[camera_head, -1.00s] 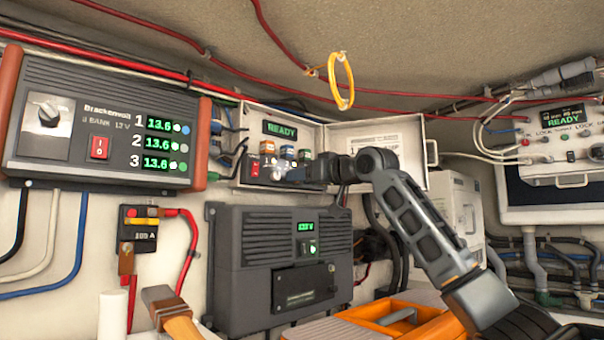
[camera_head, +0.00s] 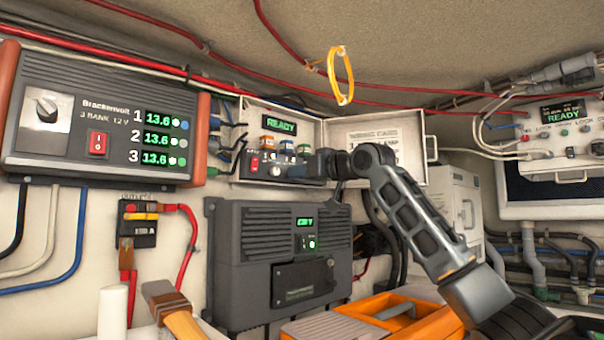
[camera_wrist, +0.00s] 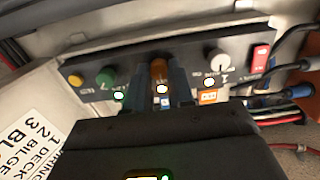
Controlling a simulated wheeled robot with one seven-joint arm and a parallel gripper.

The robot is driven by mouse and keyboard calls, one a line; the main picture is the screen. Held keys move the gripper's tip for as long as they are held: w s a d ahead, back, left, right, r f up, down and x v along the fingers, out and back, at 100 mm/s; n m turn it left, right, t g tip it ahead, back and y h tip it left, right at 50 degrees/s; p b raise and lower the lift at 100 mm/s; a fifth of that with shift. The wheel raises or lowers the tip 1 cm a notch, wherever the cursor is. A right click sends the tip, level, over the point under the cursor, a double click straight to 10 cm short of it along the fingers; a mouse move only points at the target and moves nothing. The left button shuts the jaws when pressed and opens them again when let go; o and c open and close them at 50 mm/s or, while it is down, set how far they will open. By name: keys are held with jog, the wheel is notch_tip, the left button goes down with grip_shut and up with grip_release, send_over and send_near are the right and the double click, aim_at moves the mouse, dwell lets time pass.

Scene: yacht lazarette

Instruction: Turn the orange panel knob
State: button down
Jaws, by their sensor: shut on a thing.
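The orange panel knob (camera_wrist: 160,68) is in the middle of the dark panel strip (camera_wrist: 124,70) in the wrist view. My gripper (camera_wrist: 161,85) has one finger on each side of the knob and is shut on it. The knob's lower part is hidden between the fingers. In the head view my gripper (camera_head: 290,169) reaches from the right into the open white box (camera_head: 238,172), at its panel. There the gripper hides the knob.
In the wrist view a green knob (camera_wrist: 106,78) and a yellow button (camera_wrist: 75,80) lie left of the knob. A white-faced dial (camera_wrist: 218,62) and a red switch (camera_wrist: 261,56) lie right. The box's open lid (camera_head: 412,150) stands behind my arm. A yellow cable loop (camera_head: 341,78) hangs above.

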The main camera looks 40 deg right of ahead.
jog(key=shift+m, duration=0.3)
jog(key=shift+d+f+m, duration=0.1)
jog(key=shift+m, duration=4.1)
jog(key=c, duration=1)
grip_release()
